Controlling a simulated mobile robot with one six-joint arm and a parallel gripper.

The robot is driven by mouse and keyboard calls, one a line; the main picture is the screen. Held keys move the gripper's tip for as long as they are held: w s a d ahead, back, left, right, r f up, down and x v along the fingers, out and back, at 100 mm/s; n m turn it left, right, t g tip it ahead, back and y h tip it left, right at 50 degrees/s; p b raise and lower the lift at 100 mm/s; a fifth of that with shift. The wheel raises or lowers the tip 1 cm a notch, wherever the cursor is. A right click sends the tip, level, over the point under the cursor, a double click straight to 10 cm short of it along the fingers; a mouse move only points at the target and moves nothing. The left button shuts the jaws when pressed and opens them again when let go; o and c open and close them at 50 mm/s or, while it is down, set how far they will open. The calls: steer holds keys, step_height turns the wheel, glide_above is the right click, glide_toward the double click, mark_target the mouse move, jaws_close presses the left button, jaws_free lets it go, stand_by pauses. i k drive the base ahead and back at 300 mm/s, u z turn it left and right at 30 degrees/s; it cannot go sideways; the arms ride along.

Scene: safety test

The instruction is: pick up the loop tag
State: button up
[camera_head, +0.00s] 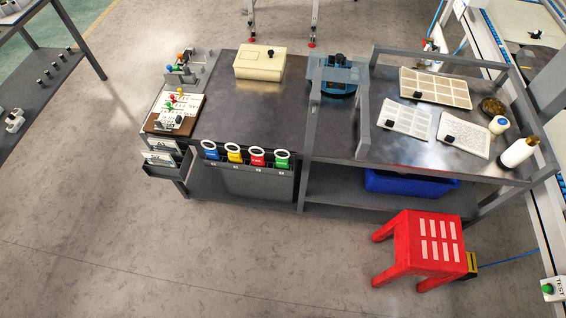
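Several loop tags hang in a row on the front edge of the dark metal table (270,110). Each has a white ring on top and a coloured body below. From left to right they are a blue tag (211,155), a yellow tag (235,157), a red tag (257,160) and a green tag (282,162). They sit at a dark holder (262,183) on the table's front side. Which one is meant by the loop tag, I cannot tell. My gripper is not in view.
A beige box (260,63) and a blue device (338,75) stand on the table. Coloured fittings (174,105) stand at its left end. The floor in front of the tags is clear.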

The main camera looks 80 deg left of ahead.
mark_target(282, 163)
steer(key=z, duration=0.2)
steer(key=k, duration=0.2)
steer(key=u, duration=3.1)
steer(key=i, duration=0.55)
steer(key=u, duration=0.1)
